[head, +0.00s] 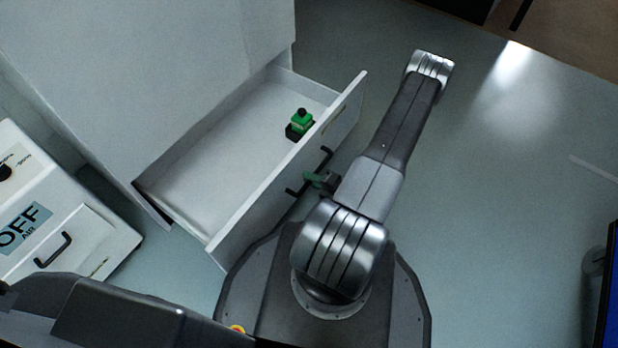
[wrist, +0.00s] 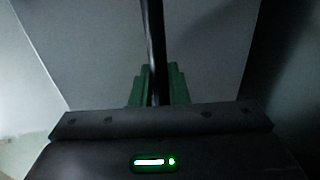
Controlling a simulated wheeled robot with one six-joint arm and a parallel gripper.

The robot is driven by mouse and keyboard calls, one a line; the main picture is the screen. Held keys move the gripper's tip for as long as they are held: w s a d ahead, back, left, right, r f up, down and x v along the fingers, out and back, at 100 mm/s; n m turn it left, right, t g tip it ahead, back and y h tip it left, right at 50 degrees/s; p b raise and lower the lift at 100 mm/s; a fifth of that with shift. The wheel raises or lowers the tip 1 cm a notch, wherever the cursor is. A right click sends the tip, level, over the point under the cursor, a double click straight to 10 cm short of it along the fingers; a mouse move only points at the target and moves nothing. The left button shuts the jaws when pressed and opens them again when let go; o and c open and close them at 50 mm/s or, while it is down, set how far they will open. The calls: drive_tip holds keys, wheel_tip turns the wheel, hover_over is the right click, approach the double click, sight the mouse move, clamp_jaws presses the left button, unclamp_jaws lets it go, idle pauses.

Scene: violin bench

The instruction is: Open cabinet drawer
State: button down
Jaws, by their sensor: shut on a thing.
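The white cabinet (head: 150,70) stands at the upper left in the head view. Its drawer (head: 225,150) is pulled well out, with the inside open to view. The black bar handle (head: 326,157) is on the drawer's front, and it also shows in the wrist view (wrist: 153,45) as a dark upright bar. My gripper (head: 322,181) is at the handle, with its green fingers (wrist: 156,88) on both sides of the bar, shut on it. A small green and black object (head: 300,123) sits inside the drawer near its front. My arm partly covers the area beside the handle.
A white unit (head: 70,240) with an "OFF AIR" label and a black handle stands at the left, close to the drawer. A dark screen-like edge (head: 608,290) shows at the lower right.

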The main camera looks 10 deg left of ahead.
drive_tip(key=shift+d, duration=0.2)
drive_tip(key=c, duration=1.5)
unclamp_jaws()
drive_tip(key=shift+s+d, duration=0.1)
drive_tip(key=p+v, duration=0.3)
drive_tip(key=v, duration=1)
drive_tip(key=shift+s+d+p, duration=0.2)
drive_tip(key=shift+d+p, duration=0.05)
drive_tip(key=shift+p, duration=0.05)
drive_tip(key=shift+b+x, duration=1.85)
drive_tip(key=shift+x, duration=5.1)
